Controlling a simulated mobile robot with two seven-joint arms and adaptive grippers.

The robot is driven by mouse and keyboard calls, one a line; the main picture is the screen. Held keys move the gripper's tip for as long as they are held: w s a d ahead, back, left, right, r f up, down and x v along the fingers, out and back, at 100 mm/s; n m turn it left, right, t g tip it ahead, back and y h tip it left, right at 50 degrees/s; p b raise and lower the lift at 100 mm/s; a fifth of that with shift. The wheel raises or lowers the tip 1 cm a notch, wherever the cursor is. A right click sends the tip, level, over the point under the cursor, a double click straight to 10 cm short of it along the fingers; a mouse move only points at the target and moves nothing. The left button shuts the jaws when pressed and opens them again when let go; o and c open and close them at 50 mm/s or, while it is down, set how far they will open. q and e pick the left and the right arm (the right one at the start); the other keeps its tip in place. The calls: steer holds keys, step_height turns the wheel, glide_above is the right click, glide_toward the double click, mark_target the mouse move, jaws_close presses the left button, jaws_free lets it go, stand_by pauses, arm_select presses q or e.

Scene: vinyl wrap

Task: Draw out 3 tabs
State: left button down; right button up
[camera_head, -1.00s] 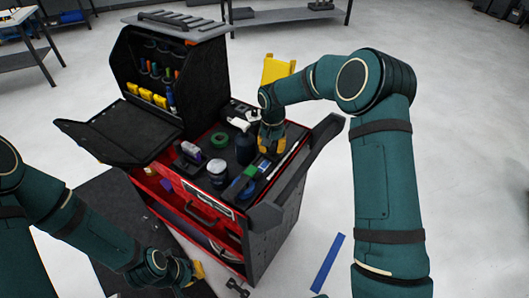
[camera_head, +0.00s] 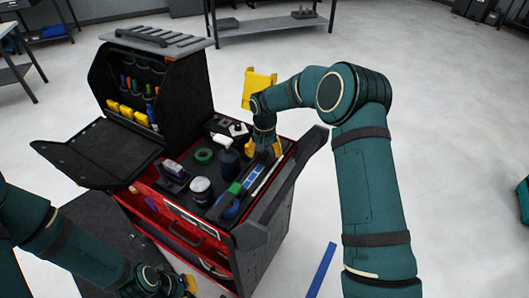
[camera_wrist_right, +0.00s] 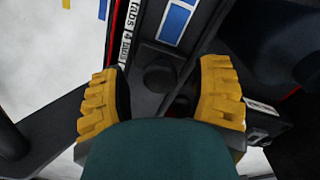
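A white strip (camera_wrist_right: 130,25) carrying the printed word "tabs" lies along the cart top in the right wrist view, ahead of the left finger. No separate loose tabs can be made out. My right gripper (camera_wrist_right: 160,95) has its yellow fingers spread apart, with a dark surface and a round black knob (camera_wrist_right: 160,76) below and between them. In the head view the right gripper (camera_head: 266,150) points down at the cart top beside a dark bottle (camera_head: 228,163). My left gripper (camera_head: 188,284) is low at the bottom edge; its fingers are mostly hidden.
The red and black tool cart (camera_head: 255,235) has an open lid and a folded-down side flap (camera_head: 95,155). A green tape roll (camera_head: 204,155), a jar (camera_head: 201,189) and a blue-and-white box (camera_head: 254,178) crowd its top. A blue strip (camera_head: 321,270) lies on clear floor to the right.

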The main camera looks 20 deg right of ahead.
mark_target(265, 152)
step_height(265, 152, up, 12)
stand_by(0.6)
stand_by(0.4)
